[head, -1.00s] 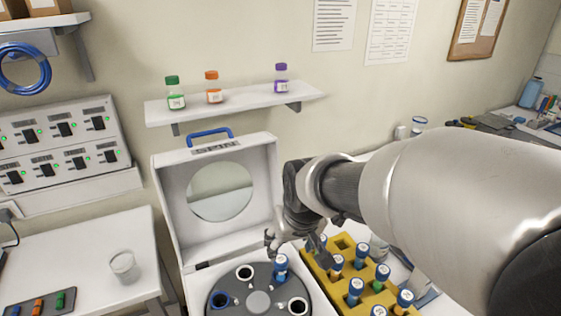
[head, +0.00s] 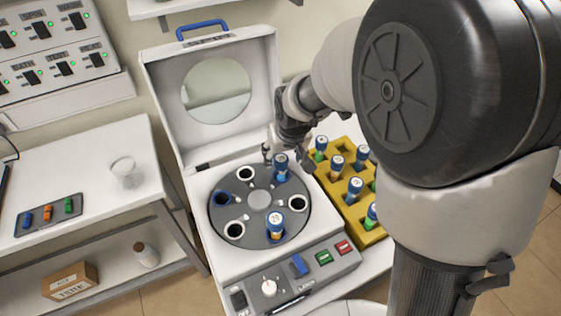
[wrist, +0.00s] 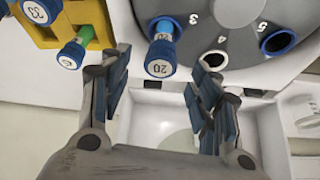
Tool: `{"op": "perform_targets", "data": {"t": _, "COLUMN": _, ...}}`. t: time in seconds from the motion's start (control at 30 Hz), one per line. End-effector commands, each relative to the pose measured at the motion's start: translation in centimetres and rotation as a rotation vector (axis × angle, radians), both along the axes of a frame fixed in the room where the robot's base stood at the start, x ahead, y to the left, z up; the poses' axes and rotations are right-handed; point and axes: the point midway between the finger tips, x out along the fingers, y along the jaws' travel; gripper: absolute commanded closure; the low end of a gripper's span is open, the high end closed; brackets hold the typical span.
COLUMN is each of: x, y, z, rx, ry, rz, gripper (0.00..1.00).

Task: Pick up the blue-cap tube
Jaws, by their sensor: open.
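Several blue-capped tubes are in view. Another blue-capped tube (head: 271,220) stands in the rotor's front slot. More blue-capped tubes (head: 355,187) stand in the yellow rack (head: 363,212). My gripper (head: 287,154) is open beside the back right rotor tube.
The machine's white lid (head: 160,105) stands open behind the rotor. The rack is close on the right. A control panel (head: 300,280) is in front.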

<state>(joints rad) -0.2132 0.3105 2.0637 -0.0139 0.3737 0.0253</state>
Motion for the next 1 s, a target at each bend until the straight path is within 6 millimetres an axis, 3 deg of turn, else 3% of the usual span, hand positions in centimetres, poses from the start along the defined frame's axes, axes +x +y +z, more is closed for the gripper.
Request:
{"op": "perform_targets", "data": {"t": 0.3, "x": 1.5, "y": 0.4, "z": -4.3, "rx": 0.000, "ry": 0.002, "rz": 0.000, "gripper": 0.43}}
{"op": "perform_targets", "data": {"t": 0.57, "x": 1.7, "y": 0.4, "z": -4.4, "rx": 0.000, "ry": 0.000, "rz": 0.000, "gripper": 0.44}}
{"op": "perform_targets", "data": {"t": 1.0, "x": 1.7, "y": 0.4, "z": -4.4, "rx": 0.000, "ry": 0.001, "rz": 0.000, "gripper": 0.73}}
